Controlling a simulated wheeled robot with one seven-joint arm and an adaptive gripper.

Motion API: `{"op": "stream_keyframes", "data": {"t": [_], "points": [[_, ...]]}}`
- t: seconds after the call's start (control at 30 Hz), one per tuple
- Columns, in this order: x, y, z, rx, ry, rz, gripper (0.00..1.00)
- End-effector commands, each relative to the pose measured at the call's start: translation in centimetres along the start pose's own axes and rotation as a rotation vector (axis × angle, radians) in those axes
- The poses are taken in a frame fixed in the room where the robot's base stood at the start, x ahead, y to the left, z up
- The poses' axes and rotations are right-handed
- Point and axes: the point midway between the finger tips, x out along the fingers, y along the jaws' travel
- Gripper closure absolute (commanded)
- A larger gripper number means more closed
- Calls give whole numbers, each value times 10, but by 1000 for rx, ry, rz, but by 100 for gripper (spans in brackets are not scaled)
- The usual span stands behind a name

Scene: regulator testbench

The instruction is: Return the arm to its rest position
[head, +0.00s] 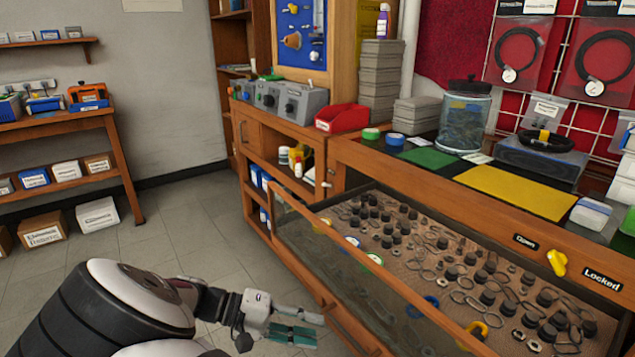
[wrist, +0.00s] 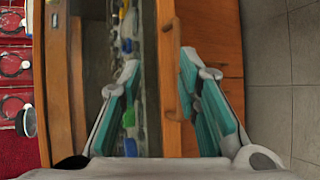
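My gripper (head: 294,325) is at the lower middle of the head view, beside the front of the glass-fronted drawer (head: 325,253). In the wrist view my gripper (wrist: 160,90) has its two teal-padded fingers spread wide apart, with nothing between the pads. A wooden drawer front with a handle (wrist: 178,70) shows behind the gap between the fingers. My arm comes in from the lower left of the head view. I cannot tell whether a finger touches the wood.
The drawer holds many black knobs and metal rings. A red bin (head: 342,118) and a glass jar (head: 466,115) stand on the bench. Bare floor (head: 190,225) lies left of the bench.

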Motion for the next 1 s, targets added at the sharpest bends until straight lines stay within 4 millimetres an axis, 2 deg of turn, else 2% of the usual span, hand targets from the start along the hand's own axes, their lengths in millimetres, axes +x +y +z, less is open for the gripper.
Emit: {"op": "stream_keyframes", "data": {"t": [0.03,0.1,0.47,0.8,1.0], "points": [[6,16,4,-6,-43,-62,69],[12,34,9,-20,-88,-136,69],[45,121,54,-72,-239,-510,69],[71,192,116,-72,-251,-829,69],[84,224,160,-47,-207,-982,69]]}}
